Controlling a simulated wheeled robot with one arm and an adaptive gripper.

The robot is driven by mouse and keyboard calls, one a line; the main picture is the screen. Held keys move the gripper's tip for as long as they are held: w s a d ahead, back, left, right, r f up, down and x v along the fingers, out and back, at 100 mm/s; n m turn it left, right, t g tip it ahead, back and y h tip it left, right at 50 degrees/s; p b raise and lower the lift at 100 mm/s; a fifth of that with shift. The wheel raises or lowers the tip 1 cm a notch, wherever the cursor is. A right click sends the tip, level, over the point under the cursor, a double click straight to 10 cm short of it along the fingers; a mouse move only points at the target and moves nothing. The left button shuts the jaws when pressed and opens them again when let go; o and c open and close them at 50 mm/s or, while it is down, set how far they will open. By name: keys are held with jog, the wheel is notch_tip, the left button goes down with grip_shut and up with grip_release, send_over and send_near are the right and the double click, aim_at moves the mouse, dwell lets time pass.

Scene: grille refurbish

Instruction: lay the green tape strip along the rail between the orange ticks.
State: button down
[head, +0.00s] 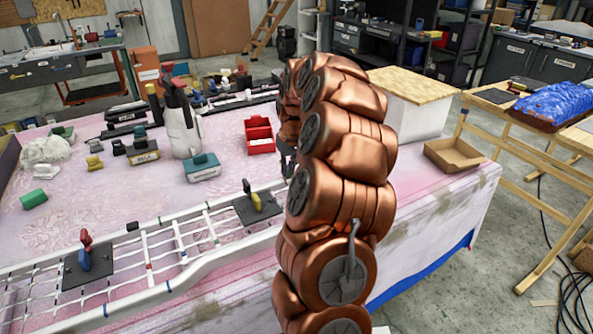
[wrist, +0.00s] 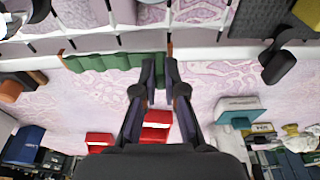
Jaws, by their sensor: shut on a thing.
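The green tape strip (wrist: 105,62) shows in the wrist view as a segmented dark green band. Its right end is between the fingertips of my gripper (wrist: 160,70), which is shut on it. The strip runs nearly parallel to the white rail (wrist: 215,52), close beside or overlapping its edge. I cannot tell whether it touches the rail. One orange tick (wrist: 61,53) is near the strip's left end, another (wrist: 170,47) near the fingertips. In the head view the white rail (head: 160,291) crosses the table front; my copper arm hides the strip and most of the gripper.
A red bin (head: 260,137), a white spray bottle (head: 180,125) and a teal-topped box (head: 203,167) stand behind the grille. Dark pads with upright handles (head: 88,262) sit on the grille. A cardboard tray (head: 453,155) is at the right. Pink cloth between them is partly clear.

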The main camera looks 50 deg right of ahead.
jog(key=shift+f, duration=0.1)
dwell(0.7)
jog(key=c, duration=0.6)
grip_release()
jog(key=r, duration=0.3)
jog(key=s+r, duration=0.1)
jog(key=r, duration=0.3)
jog(key=shift+s+a+p, duration=0.2)
jog(key=shift+p, duration=0.15)
dwell(0.8)
jog(key=shift+a+f, duration=0.1)
jog(key=shift+a, duration=0.05)
